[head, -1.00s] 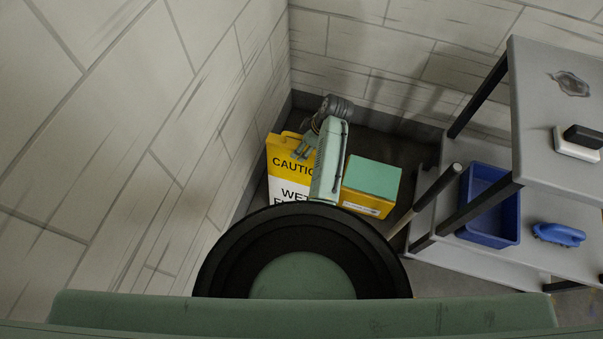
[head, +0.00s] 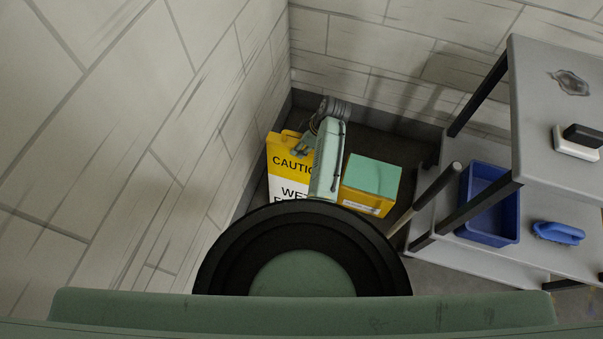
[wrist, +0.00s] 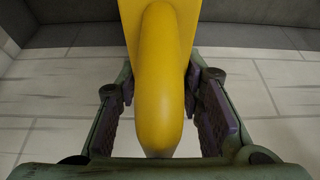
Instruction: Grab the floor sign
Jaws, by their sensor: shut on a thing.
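The floor sign (head: 282,183) is yellow on top and white below, with black lettering reading "CAUTION" and "WET". It stands close to the left wall in the head view, its lower part hidden by my own body and its right side by my arm. My gripper (head: 302,146) is at the top of the sign. In the wrist view, the sign's rounded yellow handle (wrist: 160,75) lies between the two fingers of my gripper (wrist: 160,88), which is shut on it.
A yellow box with a green top (head: 371,177) stands on the floor just right of my arm. A grey shelf cart (head: 545,130) at the right holds a blue bin (head: 489,205) and a blue brush-like object (head: 559,233). Walls close in on the left and back.

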